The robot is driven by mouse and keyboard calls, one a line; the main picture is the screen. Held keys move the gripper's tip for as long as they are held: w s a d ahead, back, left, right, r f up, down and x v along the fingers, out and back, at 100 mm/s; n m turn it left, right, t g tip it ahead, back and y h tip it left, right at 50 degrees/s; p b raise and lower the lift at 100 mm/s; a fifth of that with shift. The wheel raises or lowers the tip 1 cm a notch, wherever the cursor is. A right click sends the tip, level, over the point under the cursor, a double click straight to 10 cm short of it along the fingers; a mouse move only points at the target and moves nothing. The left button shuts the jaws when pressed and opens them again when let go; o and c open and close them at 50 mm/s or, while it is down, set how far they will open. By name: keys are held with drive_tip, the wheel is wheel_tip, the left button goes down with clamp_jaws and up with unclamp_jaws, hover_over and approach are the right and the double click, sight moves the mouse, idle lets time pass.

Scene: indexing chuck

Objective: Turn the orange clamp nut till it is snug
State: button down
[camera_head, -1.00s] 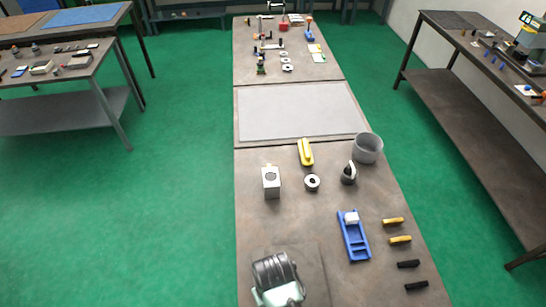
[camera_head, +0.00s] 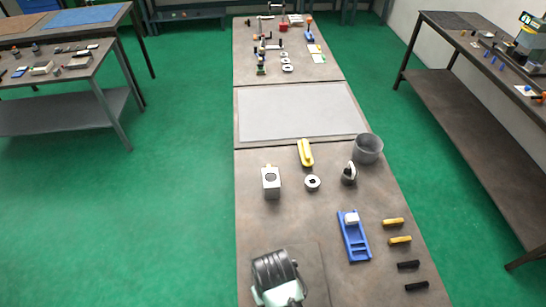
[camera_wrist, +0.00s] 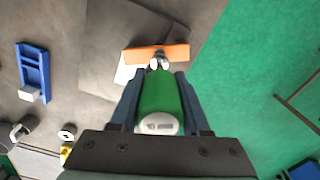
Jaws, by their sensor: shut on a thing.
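My gripper (camera_wrist: 160,85) is shut on a green cylinder (camera_wrist: 160,100) with a white, lettered end facing the wrist camera. Its two blue fingers lie along both sides of the cylinder. Just beyond the fingertips is an orange bar-shaped piece (camera_wrist: 172,52), the only orange part near the gripper, so it seems to be the clamp nut. Small silver parts show between it and the cylinder. Whether the cylinder touches the orange piece I cannot tell. A white piece shows beside it on a grey mat (camera_wrist: 110,45).
On the bench, a blue tray (camera_head: 354,238) with a white block stands nearby; it also shows in the wrist view (camera_wrist: 34,70). Yellow pieces (camera_head: 400,240) and black pieces (camera_head: 408,265) lie to its right. A grey block (camera_head: 271,182), ring (camera_head: 312,183) and cup (camera_head: 368,148) stand farther back.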

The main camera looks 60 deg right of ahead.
drive_tip(key=shift+r, duration=2.5)
